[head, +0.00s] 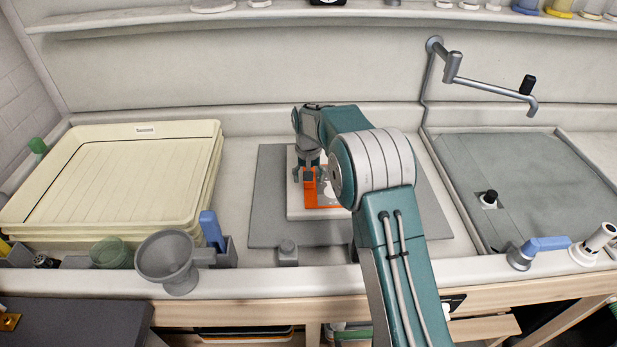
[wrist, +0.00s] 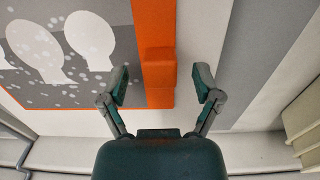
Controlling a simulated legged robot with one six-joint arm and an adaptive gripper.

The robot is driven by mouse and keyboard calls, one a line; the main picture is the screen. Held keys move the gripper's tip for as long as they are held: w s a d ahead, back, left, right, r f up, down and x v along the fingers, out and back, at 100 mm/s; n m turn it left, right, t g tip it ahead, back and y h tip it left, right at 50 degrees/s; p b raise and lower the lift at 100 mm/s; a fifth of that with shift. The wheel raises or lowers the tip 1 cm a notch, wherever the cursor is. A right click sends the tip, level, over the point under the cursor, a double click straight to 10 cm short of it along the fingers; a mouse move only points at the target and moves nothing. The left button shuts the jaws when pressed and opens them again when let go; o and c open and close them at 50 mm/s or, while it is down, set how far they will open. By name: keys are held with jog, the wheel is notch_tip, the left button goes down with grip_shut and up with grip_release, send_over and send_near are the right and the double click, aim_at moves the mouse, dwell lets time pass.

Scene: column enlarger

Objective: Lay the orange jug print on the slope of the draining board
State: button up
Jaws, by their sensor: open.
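The orange jug print (head: 321,199) lies on a pale slab in the middle of the counter, partly hidden by my arm. In the wrist view the print (wrist: 151,22) shows an orange border, a grey field with white shapes, and a raised orange block (wrist: 158,70) at its edge. My gripper (head: 308,182) points down over the print's left part. In the wrist view my gripper (wrist: 163,86) is open, with one finger on each side of the orange block and gaps on both sides. I cannot tell for sure which surface is the draining board.
A ribbed cream tray stack (head: 212,150) stands at left. A grey board (head: 268,200) lies under the pale slab. A grey sunken basin (head: 540,170) with a tap (head: 455,68) is at right. A grey funnel (head: 168,258) and blue-handled item (head: 212,230) line the front edge.

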jog(key=shift+r, duration=0.1)
jog(key=shift+r, duration=3.9)
notch_tip(320, 180, up, 12)
jog(key=shift+a, duration=0.2)
